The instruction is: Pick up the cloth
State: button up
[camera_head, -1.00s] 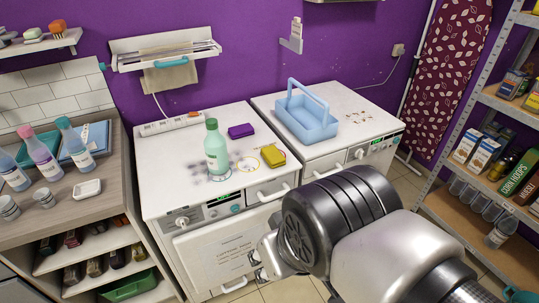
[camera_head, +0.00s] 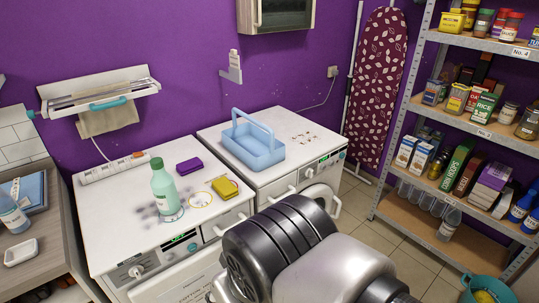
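A beige cloth (camera_head: 108,119) hangs from the white wall-mounted drying rack (camera_head: 100,92) at the upper left, below a teal handle-like part. It hangs against the purple wall, above and behind the left washing machine. My arm (camera_head: 300,255) fills the bottom centre with a black ribbed joint and silver links. My gripper's fingers do not show in this view, so what they do is hidden.
The left machine top (camera_head: 115,205) carries a green bottle (camera_head: 163,187), a purple sponge (camera_head: 190,166), a yellow sponge (camera_head: 225,187) and a power strip (camera_head: 115,168). A blue basket (camera_head: 254,145) stands on the right machine. A loaded metal shelf (camera_head: 400,165) stands at right; floor shows before it.

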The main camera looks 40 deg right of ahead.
aim_at(227, 190)
jog(key=i+l+z, duration=0.55)
jog(key=i+z, duration=0.15)
jog(key=i, duration=0.2)
jog(key=i+l+z, duration=0.1)
jog(key=i+z, duration=0.25)
jog(key=i, duration=0.1)
